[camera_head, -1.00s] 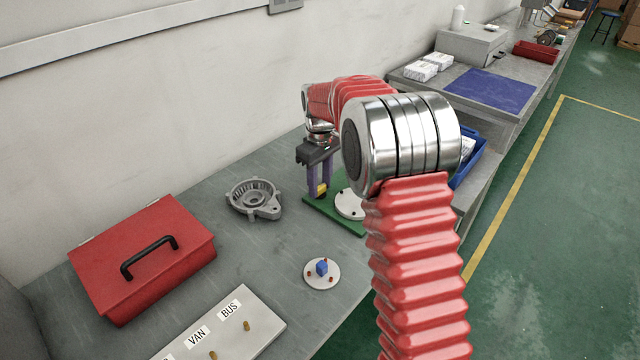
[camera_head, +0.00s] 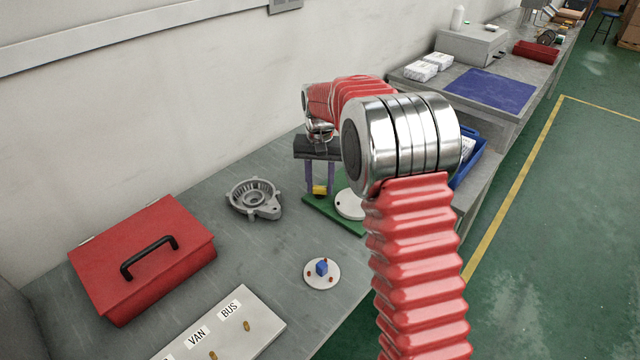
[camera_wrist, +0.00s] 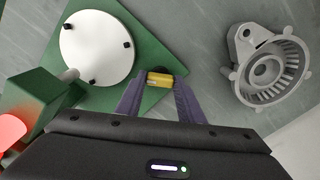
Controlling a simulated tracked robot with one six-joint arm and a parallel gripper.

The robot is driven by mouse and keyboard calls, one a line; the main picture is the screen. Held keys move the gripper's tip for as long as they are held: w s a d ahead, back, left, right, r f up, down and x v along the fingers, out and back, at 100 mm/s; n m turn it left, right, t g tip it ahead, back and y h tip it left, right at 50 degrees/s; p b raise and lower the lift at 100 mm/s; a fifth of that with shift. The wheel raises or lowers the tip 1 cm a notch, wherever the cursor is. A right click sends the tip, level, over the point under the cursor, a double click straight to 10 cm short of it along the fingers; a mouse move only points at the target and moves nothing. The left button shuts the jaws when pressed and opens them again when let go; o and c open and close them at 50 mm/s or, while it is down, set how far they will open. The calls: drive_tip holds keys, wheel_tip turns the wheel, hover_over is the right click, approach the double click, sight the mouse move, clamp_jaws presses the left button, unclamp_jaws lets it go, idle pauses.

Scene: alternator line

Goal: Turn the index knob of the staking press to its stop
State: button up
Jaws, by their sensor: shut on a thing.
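The staking press has a green base (camera_head: 318,208) on the bench, with a white round plate (camera_head: 350,204) on it. In the wrist view the plate (camera_wrist: 97,48) has several small black pegs. A yellow knob (camera_head: 319,190) sits near the base's edge, and it also shows in the wrist view (camera_wrist: 160,79). My gripper (camera_head: 319,186) comes down from above with its purple fingers on either side of the knob. In the wrist view my gripper (camera_wrist: 159,88) is shut on it. A green block stands at the left there. My arm hides part of the press in the head view.
A grey alternator housing (camera_head: 254,198) lies left of the press. A red toolbox (camera_head: 143,255) and a labelled white board (camera_head: 228,325) stand nearer. A blue bin (camera_head: 470,155) is behind my arm.

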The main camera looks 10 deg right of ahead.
sight(320, 186)
drive_tip(key=m, duration=0.7)
drive_tip(key=shift+d, duration=0.1)
idle(0.5)
drive_tip(key=o, duration=1.1)
drive_tip(key=shift+c, duration=0.2)
drive_tip(key=shift+r, duration=0.15)
wheel_tip(320, 186, up, 14)
drive_tip(key=shift+f, duration=0.25)
